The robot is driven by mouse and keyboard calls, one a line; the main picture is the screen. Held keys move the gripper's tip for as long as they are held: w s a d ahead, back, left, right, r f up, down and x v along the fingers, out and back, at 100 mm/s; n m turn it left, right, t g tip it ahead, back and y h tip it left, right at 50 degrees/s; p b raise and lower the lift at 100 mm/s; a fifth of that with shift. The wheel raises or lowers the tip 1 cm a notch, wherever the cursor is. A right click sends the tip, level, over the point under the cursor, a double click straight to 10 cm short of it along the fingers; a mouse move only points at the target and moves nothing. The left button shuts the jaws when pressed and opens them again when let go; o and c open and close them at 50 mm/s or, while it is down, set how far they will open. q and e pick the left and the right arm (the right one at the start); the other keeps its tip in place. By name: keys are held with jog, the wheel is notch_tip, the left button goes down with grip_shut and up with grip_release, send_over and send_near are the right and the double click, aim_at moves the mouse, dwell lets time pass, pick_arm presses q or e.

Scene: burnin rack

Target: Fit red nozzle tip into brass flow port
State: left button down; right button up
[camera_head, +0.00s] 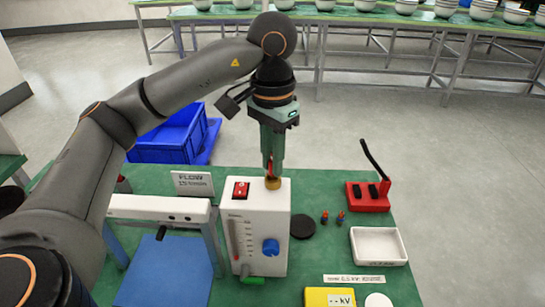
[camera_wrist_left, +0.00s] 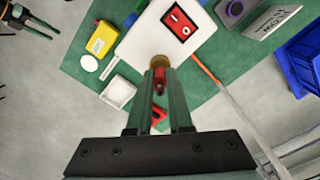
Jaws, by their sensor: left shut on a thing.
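My left gripper (camera_head: 272,168) points straight down over the white flow unit (camera_head: 238,215). It is shut on the red nozzle tip (camera_wrist_left: 158,82), which shows as a red part between the fingers in the left wrist view. The brass flow port (camera_head: 273,183) is on top of the unit, right below the fingertips; it also shows just beyond them in the wrist view (camera_wrist_left: 160,61). I cannot tell whether the nozzle touches or enters the port. My right gripper (camera_wrist_left: 28,22) shows only at the top left of the wrist view, away from the unit; its opening is unclear.
A red rocker switch (camera_head: 241,190) sits beside the port. A sign (camera_head: 193,183) and a white-topped stand (camera_head: 160,208) are left of the unit. A black disc (camera_head: 303,227), a white tray (camera_head: 378,246) and a red stand (camera_head: 368,197) are to the right.

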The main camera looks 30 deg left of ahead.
pick_arm(q)
jog(key=shift+f+b, duration=0.8)
jog(key=shift+f, duration=0.1)
jog(key=c, duration=0.8)
grip_release()
jog(key=shift+o, duration=0.2)
notch_tip(320, 180, up, 12)
jog(key=p, duration=0.4)
jog(key=shift+r, duration=0.25)
jog(key=shift+s, duration=0.1)
